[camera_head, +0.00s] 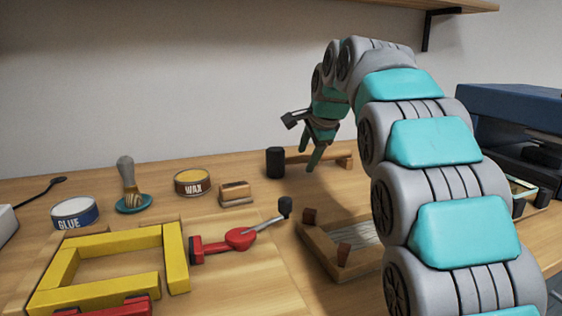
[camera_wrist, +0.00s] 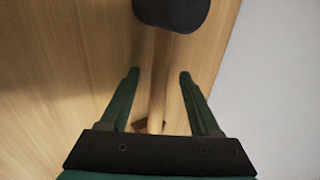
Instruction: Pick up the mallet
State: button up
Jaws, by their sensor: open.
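The mallet has a black cylindrical head (camera_head: 275,162) and a light wooden handle (camera_head: 305,157). It lies near the back of the wooden workbench, with the handle running right from the head. My gripper (camera_head: 312,152) is above the handle, fingers pointing down, open. In the wrist view the mallet's dark head (camera_wrist: 172,10) is at the top edge and its handle (camera_wrist: 158,75) runs down between the two green fingers of my gripper (camera_wrist: 160,75). The fingers stand apart on either side of the handle. Whether they touch it cannot be told.
A tin of wax (camera_head: 192,183), a wooden block brush (camera_head: 235,194), a glue tin (camera_head: 74,213) and a brush in a teal dish (camera_head: 133,203) stand to the left. A red clamp (camera_head: 238,239), yellow frame (camera_head: 175,255) and wooden frame (camera_head: 318,248) lie in front. A blue-topped machine (camera_head: 515,110) is at right.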

jog(key=shift+w+f, duration=0.1)
jog(key=shift+f, duration=0.1)
grip_shut()
dwell(0.3)
jog(key=shift+r, duration=0.1)
